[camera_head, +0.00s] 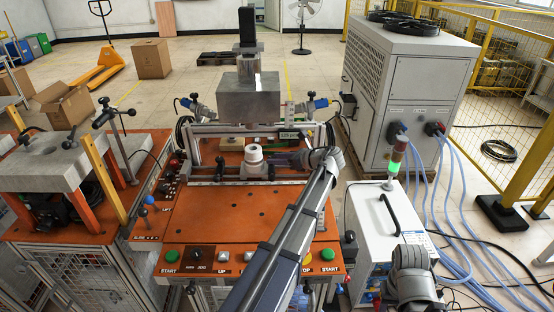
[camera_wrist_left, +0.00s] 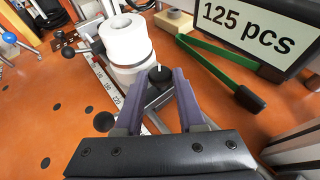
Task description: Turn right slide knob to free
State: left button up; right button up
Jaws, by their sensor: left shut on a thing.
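The right slide knob (camera_wrist_left: 160,74) is black with a pale line on top. It sits beside the white cylinder (camera_wrist_left: 127,40), at the end of the slide with a printed scale. My left gripper (camera_wrist_left: 157,92) has its two purple fingers around the knob and is shut on it. In the head view my left gripper (camera_head: 283,160) reaches in just right of the white cylinder (camera_head: 253,154), above the orange table. The knob is hard to make out there.
A large metal block (camera_head: 248,98) hangs above the work area. The orange plate (camera_head: 215,212) in front is mostly clear.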

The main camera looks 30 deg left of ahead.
pick_arm(q)
grip_shut()
jog(key=shift+w+n+g, duration=0.25)
jog(key=shift+n+g, duration=0.05)
jog(key=shift+g, duration=0.1)
jog(key=shift+w+n+g, duration=0.35)
jog(key=shift+n+g, duration=0.55)
jog(key=shift+g, duration=0.1)
jog(key=shift+a+n+g+h, duration=0.1)
jog(key=shift+n+g+h, duration=0.2)
jog(key=shift+n+g, duration=0.55)
jog(key=shift+s+n+g, duration=0.1)
jog(key=shift+n+g, duration=0.15)
jog(key=shift+g, duration=0.2)
